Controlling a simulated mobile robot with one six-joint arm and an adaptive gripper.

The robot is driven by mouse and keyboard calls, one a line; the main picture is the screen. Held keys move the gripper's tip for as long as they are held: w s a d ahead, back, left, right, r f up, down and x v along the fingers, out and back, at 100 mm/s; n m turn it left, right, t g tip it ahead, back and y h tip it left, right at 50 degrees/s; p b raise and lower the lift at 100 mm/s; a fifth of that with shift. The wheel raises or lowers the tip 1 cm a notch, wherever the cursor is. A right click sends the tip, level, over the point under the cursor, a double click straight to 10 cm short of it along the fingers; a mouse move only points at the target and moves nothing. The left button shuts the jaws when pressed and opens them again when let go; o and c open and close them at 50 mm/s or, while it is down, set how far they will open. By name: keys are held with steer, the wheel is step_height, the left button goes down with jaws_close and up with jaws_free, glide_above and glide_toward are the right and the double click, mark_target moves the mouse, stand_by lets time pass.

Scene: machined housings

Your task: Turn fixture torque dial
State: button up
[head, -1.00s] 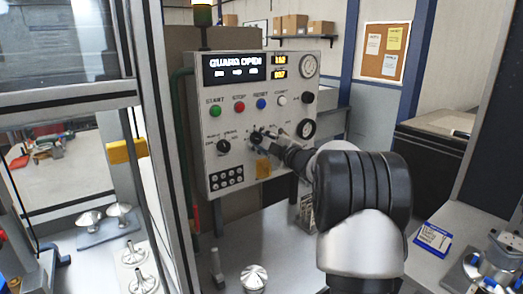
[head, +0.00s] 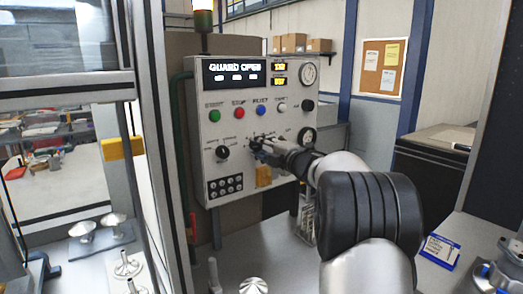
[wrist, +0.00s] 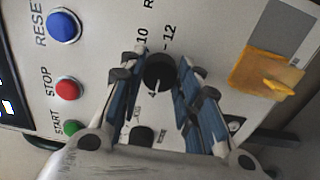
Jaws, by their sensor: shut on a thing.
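The torque dial (wrist: 160,72) is a round black knob on the light grey control panel (head: 216,104). Printed numbers, including 10 and 12, show beside it in the wrist view. My gripper (wrist: 163,80) has its two blue-padded fingers on either side of the knob and is shut on it. In the head view, my gripper (head: 263,146) meets the panel's lower middle and mostly hides the dial. A small white mark shows at the knob's edge, but its exact setting is hard to read.
Green, red (wrist: 67,90) and blue (wrist: 63,26) buttons sit near the dial. Another black selector knob (head: 222,152) is to its left. A yellow tag (wrist: 265,73) hangs below the dial. A glazed frame stands at the left.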

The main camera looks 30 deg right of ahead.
stand_by(0.3)
steer(key=o, duration=1.1)
steer(key=s, duration=1.2)
steer(key=shift+d, duration=0.2)
